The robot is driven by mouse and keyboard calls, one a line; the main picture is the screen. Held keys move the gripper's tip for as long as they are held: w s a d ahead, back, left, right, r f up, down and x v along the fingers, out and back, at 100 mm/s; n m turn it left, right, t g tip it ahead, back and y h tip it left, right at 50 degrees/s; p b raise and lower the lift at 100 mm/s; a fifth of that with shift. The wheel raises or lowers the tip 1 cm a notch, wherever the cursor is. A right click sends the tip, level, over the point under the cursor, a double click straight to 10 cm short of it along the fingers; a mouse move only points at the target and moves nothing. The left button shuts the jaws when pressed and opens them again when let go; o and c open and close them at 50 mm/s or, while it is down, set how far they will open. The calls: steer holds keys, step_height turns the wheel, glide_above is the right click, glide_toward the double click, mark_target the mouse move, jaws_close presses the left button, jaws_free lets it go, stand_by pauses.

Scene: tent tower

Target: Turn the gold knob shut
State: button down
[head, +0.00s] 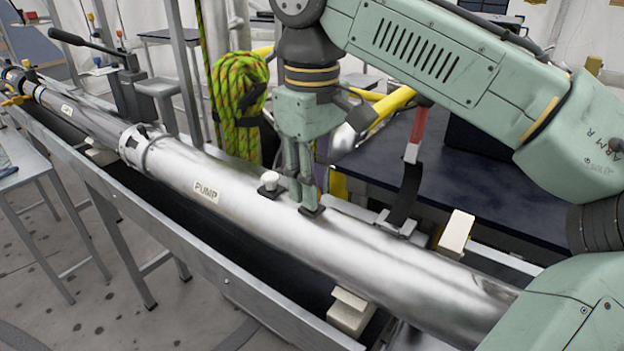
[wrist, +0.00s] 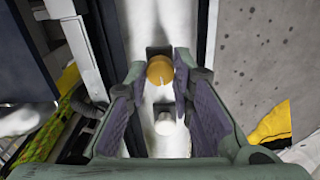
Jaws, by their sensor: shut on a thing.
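The gold knob (wrist: 160,70) is a round, gold-coloured cap on the silver pump tube (head: 230,185). In the wrist view it sits between the two fingertips of my gripper (wrist: 161,74), and its top face shows. My gripper (head: 308,208) points down onto the top of the tube in the head view and is shut on the gold knob. There the fingers hide the knob. A small white knob (head: 269,182) stands on the tube just left of the fingers. It also shows in the wrist view (wrist: 165,124), nearer the palm than the gold knob.
A dark table (head: 455,180) stands behind the tube at the right. A green and orange rope coil (head: 238,95) hangs behind, left of my gripper. A red-handled tool (head: 415,135) stands behind, right of it. A metal rail (head: 180,250) runs along the tube's near side.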

steer(key=shift+m+p, duration=0.4)
steer(key=shift+m, duration=0.3)
steer(key=c, duration=1.4)
jaws_free()
step_height(320, 180, up, 8)
steer(key=shift+f, duration=0.25)
